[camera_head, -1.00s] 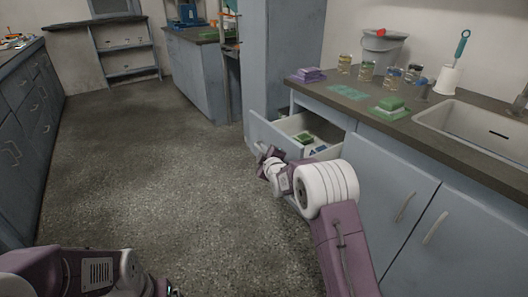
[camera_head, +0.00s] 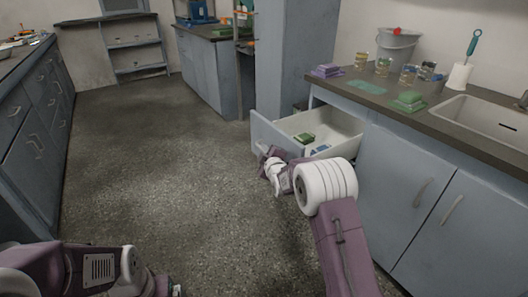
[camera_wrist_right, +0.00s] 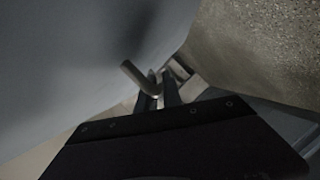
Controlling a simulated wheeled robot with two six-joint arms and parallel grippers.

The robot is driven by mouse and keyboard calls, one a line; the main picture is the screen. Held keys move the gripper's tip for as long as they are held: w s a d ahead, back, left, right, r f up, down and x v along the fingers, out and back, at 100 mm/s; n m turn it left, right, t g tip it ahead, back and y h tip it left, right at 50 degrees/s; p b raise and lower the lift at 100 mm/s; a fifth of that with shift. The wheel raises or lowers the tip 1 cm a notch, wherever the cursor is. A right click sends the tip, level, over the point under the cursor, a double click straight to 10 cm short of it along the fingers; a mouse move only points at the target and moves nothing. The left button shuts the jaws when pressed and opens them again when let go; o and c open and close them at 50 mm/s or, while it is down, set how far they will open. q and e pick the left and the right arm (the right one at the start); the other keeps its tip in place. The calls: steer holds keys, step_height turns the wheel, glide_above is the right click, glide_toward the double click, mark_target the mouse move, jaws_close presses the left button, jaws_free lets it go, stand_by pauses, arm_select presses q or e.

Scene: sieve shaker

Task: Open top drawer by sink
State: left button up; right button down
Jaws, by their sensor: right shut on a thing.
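The top drawer (camera_head: 318,128) by the sink (camera_head: 485,125) stands pulled out from the counter. Its inside shows, with a green item (camera_head: 304,138) and a blue-and-white item (camera_head: 321,149) in it. My right gripper (camera_head: 268,152) is at the outer side of the drawer front. In the right wrist view my right gripper (camera_wrist_right: 160,92) is shut on the metal drawer handle (camera_wrist_right: 139,77), against the blue-grey drawer front (camera_wrist_right: 85,60). My left arm shows at the lower left of the head view, but its fingers cannot be made out.
The counter (camera_head: 440,125) holds a purple stack (camera_head: 327,70), a green stack (camera_head: 408,101), several jars, a grey bucket (camera_head: 390,52) and a brush in a white holder (camera_head: 459,77). Closed cupboard doors (camera_head: 395,180) are below. The floor (camera_head: 170,150) to the left is clear.

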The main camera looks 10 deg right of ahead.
steer(key=c, duration=1.8)
jaws_free()
steer(key=shift+s+r, duration=0.1)
steer(key=shift+s, duration=0.15)
steer(key=shift+p+v, duration=1.8)
steer(key=shift+v, duration=2.45)
